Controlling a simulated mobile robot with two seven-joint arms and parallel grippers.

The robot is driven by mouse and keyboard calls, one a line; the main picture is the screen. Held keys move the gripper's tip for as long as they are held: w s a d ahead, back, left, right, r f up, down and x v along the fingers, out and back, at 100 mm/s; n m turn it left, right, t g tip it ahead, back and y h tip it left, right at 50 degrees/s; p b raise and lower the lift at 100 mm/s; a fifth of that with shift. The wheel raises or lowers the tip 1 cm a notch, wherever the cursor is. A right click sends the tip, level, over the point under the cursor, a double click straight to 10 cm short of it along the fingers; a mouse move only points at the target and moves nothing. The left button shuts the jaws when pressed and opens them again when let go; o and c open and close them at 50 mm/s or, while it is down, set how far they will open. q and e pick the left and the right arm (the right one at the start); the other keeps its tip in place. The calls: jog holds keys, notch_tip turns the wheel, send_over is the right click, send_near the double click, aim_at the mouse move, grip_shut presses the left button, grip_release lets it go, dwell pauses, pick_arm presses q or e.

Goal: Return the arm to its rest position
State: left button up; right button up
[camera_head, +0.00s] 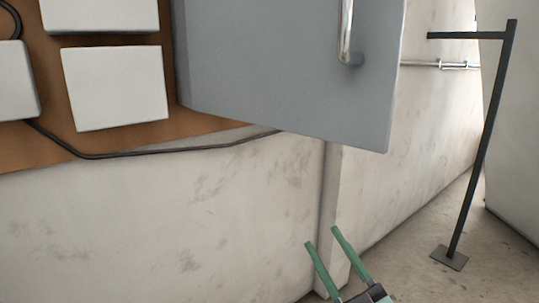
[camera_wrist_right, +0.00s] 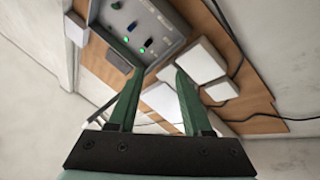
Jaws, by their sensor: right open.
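My right gripper (camera_head: 323,258) shows at the bottom of the head view, with two green fingers spread apart and nothing between them. It is in front of the lower wall, below the grey cabinet. In the right wrist view the same gripper (camera_wrist_right: 152,82) is open and empty, its fingers pointing towards the wall-mounted board and a grey panel. It touches nothing that I can see. My left gripper is in neither view.
A grey cabinet door (camera_head: 290,75) with a metal handle (camera_head: 345,35) hangs above. White boxes (camera_head: 115,87) and a black cable sit on a brown board (camera_head: 60,150). A grey panel (camera_wrist_right: 140,25) shows lit green lights. A dark post (camera_head: 480,150) stands on the floor at right.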

jog(key=s+d+f+m+g+h, duration=0.2)
jog(key=s+f+m+g+h, duration=0.1)
jog(key=f, duration=0.7)
jog(key=s+d+f+m+g+h, duration=0.1)
jog(key=s+f+m+g+h, duration=0.15)
jog(key=f, duration=0.75)
jog(key=s+d+f+m+g+h, duration=0.2)
jog(key=s+f+m+h, duration=0.15)
jog(key=f, duration=0.65)
jog(key=s+f+m+g+p, duration=0.1)
jog(key=s+f+g, duration=0.4)
jog(key=s+f, duration=0.4)
pick_arm(q)
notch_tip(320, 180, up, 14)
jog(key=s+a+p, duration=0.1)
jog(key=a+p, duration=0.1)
jog(key=p, duration=1.6)
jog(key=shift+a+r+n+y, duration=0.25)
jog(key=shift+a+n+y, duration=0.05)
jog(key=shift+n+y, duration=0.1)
pick_arm(e)
notch_tip(320, 180, up, 15)
jog(key=s+d, duration=0.1)
jog(key=d, duration=0.1)
jog(key=shift+s+m+t+h, duration=0.25)
jog(key=shift+m+t+h, duration=0.05)
jog(key=shift+m+t, duration=0.15)
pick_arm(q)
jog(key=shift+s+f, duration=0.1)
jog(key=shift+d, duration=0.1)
